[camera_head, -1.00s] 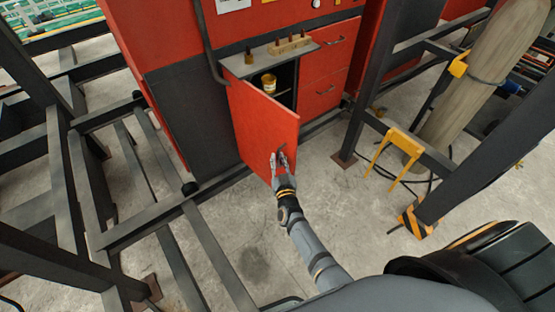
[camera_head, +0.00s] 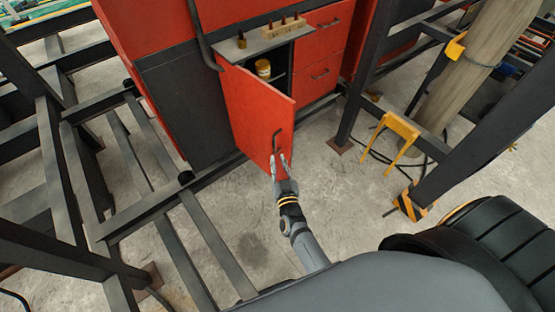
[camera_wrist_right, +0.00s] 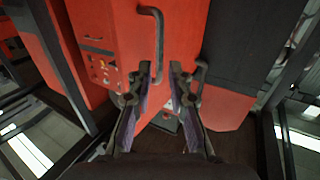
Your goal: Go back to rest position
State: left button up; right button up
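My right gripper (camera_head: 279,164) is near the outer part of the open red cabinet door (camera_head: 257,113), just below its dark handle (camera_head: 276,140). In the right wrist view its two fingers (camera_wrist_right: 159,80) are apart with nothing between them, and the door handle (camera_wrist_right: 157,45) lies beyond the fingertips. The red cabinet (camera_head: 240,12) stands behind, with its door swung out and a yellow jar (camera_head: 263,68) on the shelf inside. My left gripper is in neither view.
Dark steel beams (camera_head: 215,250) lie low at the left. A yellow stand (camera_head: 399,130) and a post with a striped foot (camera_head: 409,205) are at the right. A small shelf (camera_head: 262,40) with a wooden block juts from the cabinet. Concrete floor near the arm is clear.

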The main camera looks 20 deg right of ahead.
jog(key=shift+s, duration=0.1)
jog(key=s+f+n+g+y+b, duration=0.15)
jog(key=s+f+g, duration=0.35)
jog(key=f, duration=0.7)
jog(key=s+f+n+g+y, duration=0.1)
jog(key=s+f+g+y, duration=0.1)
jog(key=s+f, duration=0.75)
jog(key=s+d+f+g, duration=0.3)
jog(key=s+f, duration=0.3)
jog(key=s, duration=0.2)
jog(key=s+d+f+g, duration=0.3)
jog(key=s+f, duration=0.3)
jog(key=s, duration=0.3)
jog(key=s+d+f+g+h, duration=0.1)
jog(key=s+d+f+g, duration=0.2)
jog(key=s+f, duration=0.3)
jog(key=s, duration=0.3)
jog(key=shift+s+d+f+g+b, duration=0.15)
jog(key=shift+d+f+g+b, duration=0.15)
jog(key=shift+b, duration=0.1)
jog(key=shift+a, duration=0.1)
